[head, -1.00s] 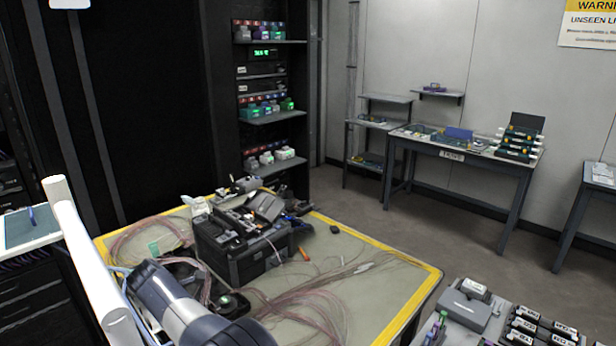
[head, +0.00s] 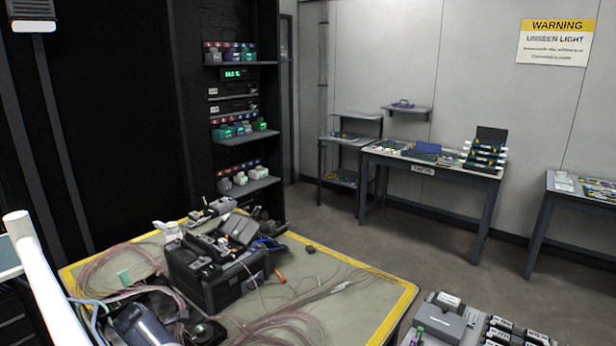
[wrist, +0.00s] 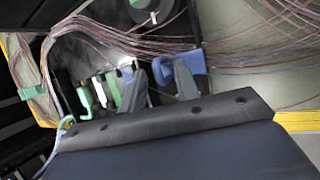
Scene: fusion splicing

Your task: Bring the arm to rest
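In the wrist view, my gripper (wrist: 159,78) shows two dark grey fingers standing apart, with no held object visible between them. Beyond the fingers lie pink fibre strands (wrist: 130,37), a blue piece (wrist: 190,60) and several small white and green parts. In the head view, my arm (head: 143,326) shows as a blue-grey link low at the left, over the near left of the work table. The gripper itself is out of sight there. The black splicing machine (head: 212,270) stands on the table to the right of the arm link.
The yellow-edged work table (head: 345,300) carries loose fibres and small tools. A grey parts tray (head: 440,322) is at lower right. A dark shelf rack (head: 240,150) stands behind. Side tables (head: 430,170) line the far wall, with open floor (head: 430,240) in front.

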